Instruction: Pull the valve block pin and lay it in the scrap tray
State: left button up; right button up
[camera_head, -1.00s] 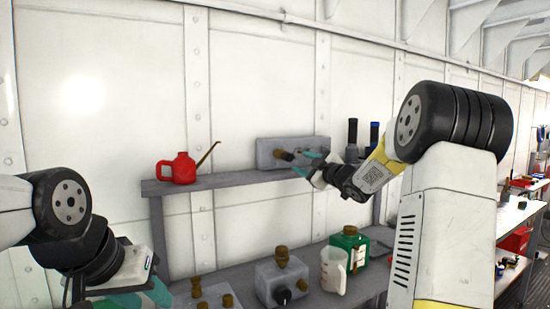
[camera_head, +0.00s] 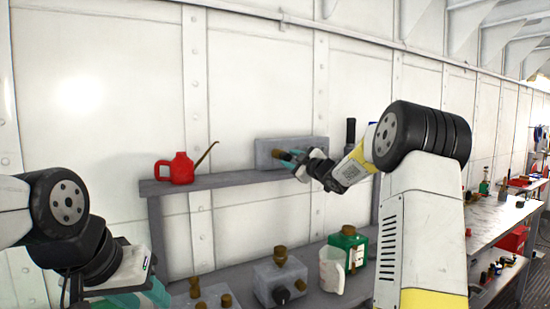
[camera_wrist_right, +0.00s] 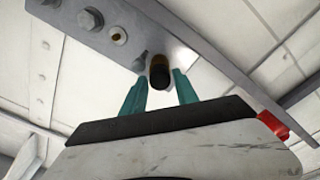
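A grey block (camera_head: 265,153) with a brown-and-black pin (camera_head: 282,153) sits on the upper shelf against the wall. The right wrist view shows the pin (camera_wrist_right: 160,73) sticking out of the grey block face (camera_wrist_right: 125,25), near bolt heads and a small hole. My right gripper (camera_head: 296,157) is at the block. Its two teal fingers (camera_wrist_right: 160,88) stand either side of the pin's end, with gaps on both sides. My left gripper (camera_head: 140,299) is low at the left, its teal fingers partly cut off, so its opening is unclear. I cannot make out a scrap tray.
A red oil can (camera_head: 177,169) stands on the upper shelf (camera_head: 230,178), left of the block. The lower shelf holds another grey block (camera_head: 267,285) with a brown cap, a white jug (camera_head: 331,270) and a green bottle (camera_head: 349,240). A workbench (camera_head: 500,220) runs along the right.

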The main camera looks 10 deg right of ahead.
grip_shut()
jog(key=shift+s, duration=0.1)
jog(key=v, duration=0.7)
dwell(1.3)
dwell(0.3)
